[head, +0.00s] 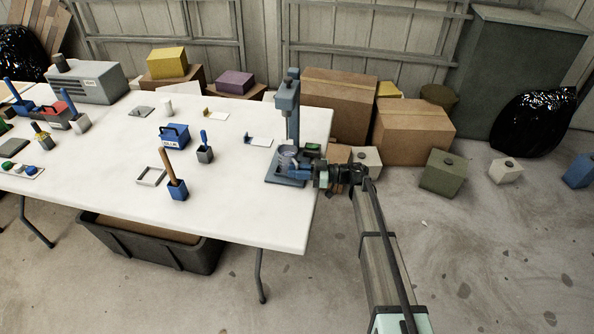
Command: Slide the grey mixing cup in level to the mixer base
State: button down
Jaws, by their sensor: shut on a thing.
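The mixer stands at the right end of the white table, with a blue-grey upright and head (287,104) over a flat grey mixer base (283,181). The grey mixing cup (287,153) is at the base, below the mixer head, and looks upright. My gripper (298,165) reaches in from the right, low beside the cup, and is shut on it. The fingers and upright partly hide the cup. I cannot tell whether the cup's bottom touches the base.
The white table (235,212) is bare around its front right corner. A blue pot with a wooden handle (178,189), a small grey pot (205,154) and a blue box (174,136) stand to the left. Cardboard boxes (411,135) stand on the floor behind.

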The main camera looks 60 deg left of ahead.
jog(key=shift+f, duration=0.1)
jog(key=c, duration=1)
grip_release()
jog(key=o, duration=0.3)
jog(key=shift+a, duration=0.1)
jog(key=shift+w, duration=0.1)
jog(key=shift+c, duration=0.4)
jog(key=shift+w, duration=0.15)
